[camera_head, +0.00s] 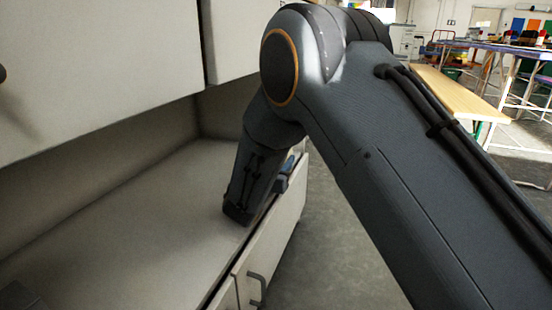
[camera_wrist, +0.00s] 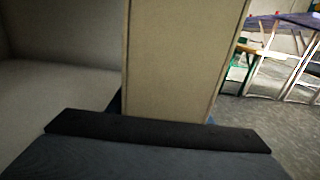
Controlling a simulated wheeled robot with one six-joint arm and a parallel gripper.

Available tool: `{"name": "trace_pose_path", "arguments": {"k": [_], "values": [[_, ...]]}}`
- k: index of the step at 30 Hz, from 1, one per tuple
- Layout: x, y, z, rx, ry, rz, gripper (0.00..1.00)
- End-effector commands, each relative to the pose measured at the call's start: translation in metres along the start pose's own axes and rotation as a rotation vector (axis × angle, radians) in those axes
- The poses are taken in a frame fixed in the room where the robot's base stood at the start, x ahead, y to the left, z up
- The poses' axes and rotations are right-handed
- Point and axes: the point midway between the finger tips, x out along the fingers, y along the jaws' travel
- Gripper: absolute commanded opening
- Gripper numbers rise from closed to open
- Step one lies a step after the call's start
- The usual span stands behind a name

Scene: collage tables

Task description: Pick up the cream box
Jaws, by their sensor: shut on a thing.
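The cream box (camera_wrist: 182,60) stands tall in the middle of the wrist view, with its upper end cut off by the frame. My gripper (camera_wrist: 165,132) shows as a dark band across the bottom of the wrist view, right against the box, and is shut on it. The gripper hides the box's lower part. In the head view my arm crosses the picture and reaches down over the counter near its front edge. It blocks most of the gripper and I cannot make out the box there.
The pale counter (camera_head: 125,235) is clear across its middle. White wall cabinets (camera_head: 95,65) hang above it, and drawers with a dark handle (camera_head: 257,288) are below its edge. Grey floor (camera_head: 340,250) lies to the right, with a wooden bench (camera_head: 455,92) and tables farther back.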

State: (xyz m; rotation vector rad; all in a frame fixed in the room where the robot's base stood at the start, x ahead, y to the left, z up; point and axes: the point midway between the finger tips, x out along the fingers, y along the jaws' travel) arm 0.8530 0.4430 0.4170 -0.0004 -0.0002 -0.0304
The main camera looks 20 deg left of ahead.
Motion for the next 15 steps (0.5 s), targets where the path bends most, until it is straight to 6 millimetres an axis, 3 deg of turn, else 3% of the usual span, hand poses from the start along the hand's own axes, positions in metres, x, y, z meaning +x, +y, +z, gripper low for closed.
{"name": "trace_pose_path", "arguments": {"k": [10,11,15], "values": [[-0.0004,-0.0017,-0.0010,-0.001,0.001,0.000,0.18],[-0.0004,-0.0017,-0.0010,-0.001,0.001,0.000,0.47],[-0.0004,-0.0016,-0.0008,0.000,0.001,0.000,0.67]]}}
